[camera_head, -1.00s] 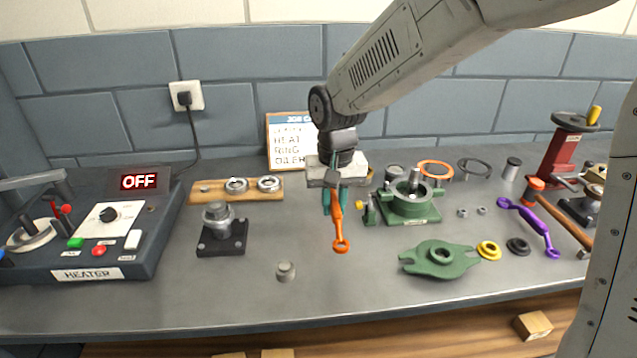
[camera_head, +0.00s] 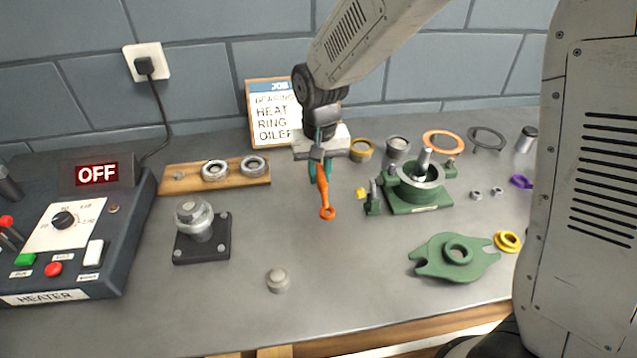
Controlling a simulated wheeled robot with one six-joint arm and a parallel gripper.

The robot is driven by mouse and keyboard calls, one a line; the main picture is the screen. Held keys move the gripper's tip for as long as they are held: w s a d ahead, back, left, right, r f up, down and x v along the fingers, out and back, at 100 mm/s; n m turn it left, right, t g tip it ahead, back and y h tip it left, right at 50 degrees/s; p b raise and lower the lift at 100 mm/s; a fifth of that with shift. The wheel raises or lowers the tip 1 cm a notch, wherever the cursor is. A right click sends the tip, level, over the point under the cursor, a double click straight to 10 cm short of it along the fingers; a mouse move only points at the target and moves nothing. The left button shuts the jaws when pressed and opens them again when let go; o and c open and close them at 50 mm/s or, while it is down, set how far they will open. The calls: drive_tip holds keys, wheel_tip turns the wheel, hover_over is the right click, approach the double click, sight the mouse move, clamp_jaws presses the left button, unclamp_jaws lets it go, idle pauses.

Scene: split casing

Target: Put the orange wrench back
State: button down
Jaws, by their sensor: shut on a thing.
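The orange wrench (camera_head: 325,197) hangs from my gripper (camera_head: 320,168), ring end down, in front of the job card. My gripper is shut on its upper end, with teal fingers on either side. The wrench looks to be above the bench, left of the green housing; its exact height cannot be told. The wrench's upper end is hidden by the gripper.
The green housing (camera_head: 416,192) stands to the right, with the green cover (camera_head: 453,257) in front. A bearing board (camera_head: 216,179), black-based post (camera_head: 201,238) and heater (camera_head: 70,245) are left. A small grey part (camera_head: 278,280) lies on otherwise clear front bench.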

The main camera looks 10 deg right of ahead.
sight(319, 197)
drive_tip(key=shift+f, duration=2)
drive_tip(key=c, duration=1.3)
unclamp_jaws()
drive_tip(key=shift+s, duration=0.1)
